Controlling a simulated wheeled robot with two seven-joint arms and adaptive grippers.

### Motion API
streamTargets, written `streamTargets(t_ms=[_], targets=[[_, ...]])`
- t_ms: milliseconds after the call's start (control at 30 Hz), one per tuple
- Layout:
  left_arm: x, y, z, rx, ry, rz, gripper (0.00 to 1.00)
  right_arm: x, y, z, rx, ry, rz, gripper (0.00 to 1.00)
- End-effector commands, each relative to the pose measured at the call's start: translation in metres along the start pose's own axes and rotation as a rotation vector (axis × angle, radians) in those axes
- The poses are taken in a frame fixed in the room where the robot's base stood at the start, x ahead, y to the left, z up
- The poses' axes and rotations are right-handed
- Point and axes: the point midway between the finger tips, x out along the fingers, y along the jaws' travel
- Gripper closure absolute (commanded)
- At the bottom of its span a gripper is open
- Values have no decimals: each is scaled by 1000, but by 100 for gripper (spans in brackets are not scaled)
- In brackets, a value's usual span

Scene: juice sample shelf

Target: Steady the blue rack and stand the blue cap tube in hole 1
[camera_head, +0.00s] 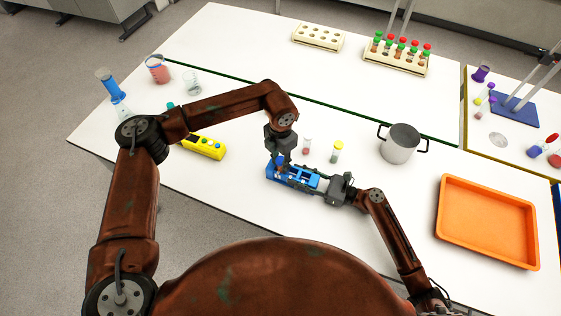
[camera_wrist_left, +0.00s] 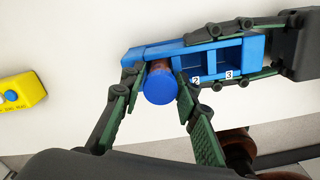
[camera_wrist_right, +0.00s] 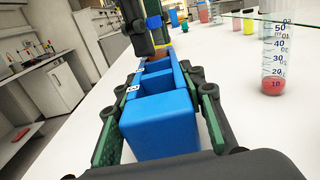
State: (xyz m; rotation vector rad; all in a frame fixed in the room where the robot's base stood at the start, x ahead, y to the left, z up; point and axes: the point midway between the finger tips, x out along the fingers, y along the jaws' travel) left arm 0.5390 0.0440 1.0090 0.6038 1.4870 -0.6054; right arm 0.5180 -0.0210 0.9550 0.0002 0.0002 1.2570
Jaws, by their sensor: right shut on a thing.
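The blue rack (camera_head: 296,183) lies on the white table in front of me; it also shows in the left wrist view (camera_wrist_left: 208,50) and right wrist view (camera_wrist_right: 160,130). The blue cap tube (camera_wrist_left: 161,88) stands at the rack's end compartment, beside the one labelled 2, with reddish contents below the cap. How deep it sits is hidden. My left gripper (camera_head: 281,163) is over that end, its fingers on either side of the cap with a small gap, open. My right gripper (camera_head: 316,182) is shut on the rack's long sides from the other end.
A metal pot (camera_head: 400,144) and an orange tray (camera_head: 488,220) are to the right. The table in front of the rack is clear.

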Motion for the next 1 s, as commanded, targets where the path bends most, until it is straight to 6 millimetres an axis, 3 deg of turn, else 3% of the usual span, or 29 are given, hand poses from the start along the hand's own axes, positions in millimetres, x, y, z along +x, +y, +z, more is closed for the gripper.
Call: streamTargets(t_ms=[133, 533, 1000], targets=[[0, 0, 0, 0, 0, 0, 59, 0, 0, 0, 0, 0, -1, 92], [-9, 1, 1, 0, -2, 2, 59, 0, 0, 0, 0, 0, -1, 92], [-98, 1, 1, 0, -2, 2, 59, 0, 0, 0, 0, 0, -1, 92]])
